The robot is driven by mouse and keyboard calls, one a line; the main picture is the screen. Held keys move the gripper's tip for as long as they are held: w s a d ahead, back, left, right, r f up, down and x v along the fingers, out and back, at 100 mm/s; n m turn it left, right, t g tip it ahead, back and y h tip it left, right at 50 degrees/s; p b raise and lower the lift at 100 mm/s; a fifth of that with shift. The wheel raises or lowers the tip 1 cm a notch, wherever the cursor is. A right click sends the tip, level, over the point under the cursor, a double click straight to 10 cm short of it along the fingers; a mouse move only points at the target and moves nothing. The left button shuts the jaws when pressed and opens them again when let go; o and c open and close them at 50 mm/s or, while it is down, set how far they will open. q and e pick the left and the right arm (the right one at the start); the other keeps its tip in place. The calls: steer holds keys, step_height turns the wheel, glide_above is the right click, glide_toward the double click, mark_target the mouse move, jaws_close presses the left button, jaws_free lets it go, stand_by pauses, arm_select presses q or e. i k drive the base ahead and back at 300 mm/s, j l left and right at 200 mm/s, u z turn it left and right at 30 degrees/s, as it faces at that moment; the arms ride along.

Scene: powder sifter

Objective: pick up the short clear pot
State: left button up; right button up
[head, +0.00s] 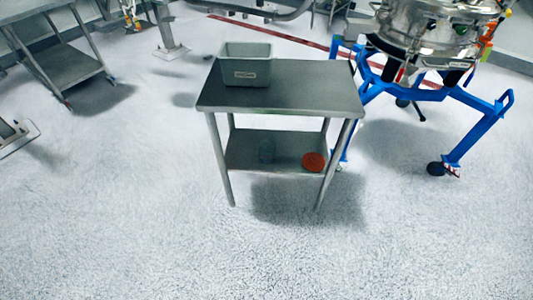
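A faint clear pot (266,150) stands on the lower shelf of the small steel table, left of a red-orange round thing. It is see-through and small, so its outline is hard to make out. Neither of my grippers is in this view.
The steel table (310,94) stands mid-view, with a grey bin (246,64) on its top. A red-orange disc (313,161) lies on its lower shelf. A blue-framed sifter (440,85) stands right behind. A steel cart (60,62) is far left. The floor in front is clear.

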mark_target(266, 148)
steer(key=i+l+u, duration=0.15)
steer(key=i+l, duration=0.6)
steer(key=i+l+u, duration=0.15)
steer(key=i+l, duration=0.55)
steer(key=l, duration=0.2)
